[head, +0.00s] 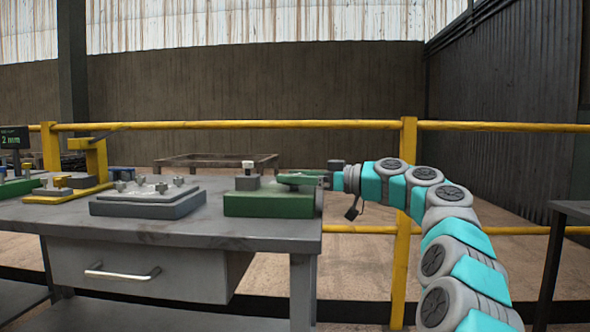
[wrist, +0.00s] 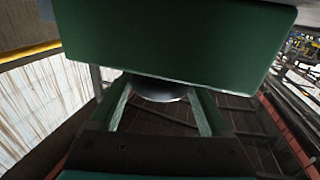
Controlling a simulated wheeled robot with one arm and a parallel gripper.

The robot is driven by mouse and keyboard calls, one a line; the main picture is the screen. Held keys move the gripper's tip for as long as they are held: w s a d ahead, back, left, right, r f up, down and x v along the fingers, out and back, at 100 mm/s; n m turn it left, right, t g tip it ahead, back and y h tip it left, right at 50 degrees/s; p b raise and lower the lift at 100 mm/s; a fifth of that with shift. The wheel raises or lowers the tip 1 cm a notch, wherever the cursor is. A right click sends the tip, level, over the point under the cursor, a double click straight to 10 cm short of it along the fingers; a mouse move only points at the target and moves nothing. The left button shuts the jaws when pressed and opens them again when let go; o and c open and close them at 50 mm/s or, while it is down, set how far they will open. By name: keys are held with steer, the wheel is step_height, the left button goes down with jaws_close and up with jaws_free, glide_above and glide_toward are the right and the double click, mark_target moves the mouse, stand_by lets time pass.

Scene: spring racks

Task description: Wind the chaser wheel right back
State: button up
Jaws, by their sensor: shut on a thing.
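A green block-like unit (head: 262,203) stands at the right end of the grey workbench, with a small white-topped grey post on its left part. It fills the top of the wrist view as a dark green body (wrist: 170,40). My gripper (head: 296,180) reaches in from the right, level with the top of this unit. In the wrist view my gripper's two pale green fingers (wrist: 161,100) stand either side of a dark rounded part (wrist: 160,93), seemingly the chaser wheel, and are shut on it. Most of that part is hidden behind the green body.
A grey plate fixture with several knobs (head: 148,203) stands left of the green unit. Further left are a yellow bracket stand (head: 95,160) and a dark "2 mm" sign (head: 14,138). A yellow railing (head: 240,125) runs behind the bench; another table (head: 572,208) stands at far right.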

steer(key=shift+w+r+n+g+y+p, duration=0.2)
steer(key=shift+n+g+p, duration=0.45)
steer(key=shift+p, duration=0.75)
steer(key=shift+s+r+n+g+y+p, duration=0.1)
steer(key=shift+r+n+g+p, duration=0.2)
steer(key=shift+g+p, duration=0.85)
steer(key=n+g+p, duration=0.1)
steer(key=p, duration=0.3)
steer(key=shift+f, duration=0.2)
steer(key=shift+f+n+g+p, duration=0.15)
steer(key=shift+n+g+p, duration=0.4)
steer(key=shift+g+p, duration=0.4)
steer(key=o, duration=1.2)
steer(key=shift+a, duration=0.1)
steer(key=shift+f, duration=0.1)
steer(key=d, duration=0.7)
steer(key=shift+w+d, duration=0.15)
steer(key=shift+d, duration=0.25)
